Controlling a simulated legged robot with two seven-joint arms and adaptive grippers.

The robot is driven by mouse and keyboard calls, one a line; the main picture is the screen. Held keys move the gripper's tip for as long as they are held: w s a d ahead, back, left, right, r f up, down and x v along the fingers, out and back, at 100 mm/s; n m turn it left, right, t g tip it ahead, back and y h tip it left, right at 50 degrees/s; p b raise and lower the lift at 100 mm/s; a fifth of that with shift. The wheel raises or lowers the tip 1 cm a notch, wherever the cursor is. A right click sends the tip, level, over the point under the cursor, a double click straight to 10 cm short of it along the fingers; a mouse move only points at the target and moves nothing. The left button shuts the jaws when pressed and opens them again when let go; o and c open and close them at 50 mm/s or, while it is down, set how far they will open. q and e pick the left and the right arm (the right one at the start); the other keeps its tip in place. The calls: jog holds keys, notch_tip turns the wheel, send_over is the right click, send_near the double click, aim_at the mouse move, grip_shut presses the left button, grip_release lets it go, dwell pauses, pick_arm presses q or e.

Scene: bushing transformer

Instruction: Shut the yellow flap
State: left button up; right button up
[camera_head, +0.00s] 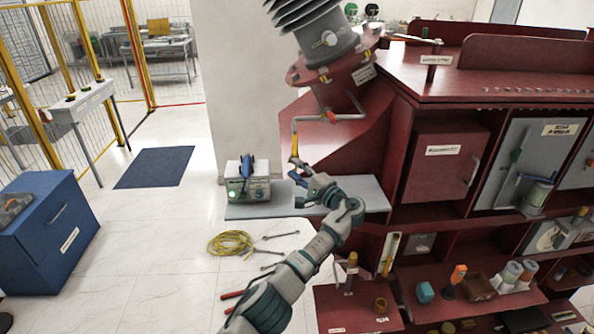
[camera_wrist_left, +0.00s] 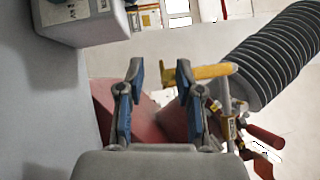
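The yellow flap (camera_head: 295,144) is a narrow yellow piece hanging from the grey pipe below the ribbed bushing, on the red transformer's left side. In the left wrist view it is a yellow bar (camera_wrist_left: 213,71), lying roughly level at the right finger and reaching into the gap between the fingers. My left gripper (camera_head: 296,170) is just below the flap in the head view. In the left wrist view the gripper (camera_wrist_left: 160,75) has its blue fingers apart with nothing held between them. I cannot tell whether a finger touches the flap. My right gripper is not in view.
A grey shelf (camera_head: 250,211) under the gripper bears a small instrument box (camera_head: 247,188). The red transformer cabinet (camera_head: 437,165) fills the right side. A yellow cable coil (camera_head: 231,243) and wrenches lie on the floor. A blue cabinet (camera_head: 45,230) stands at left.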

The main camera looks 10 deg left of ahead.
pick_arm(q)
jog(key=shift+r, duration=0.1)
jog(key=v, duration=1.2)
jog(key=shift+d+f, duration=0.1)
jog(key=shift+f, duration=0.1)
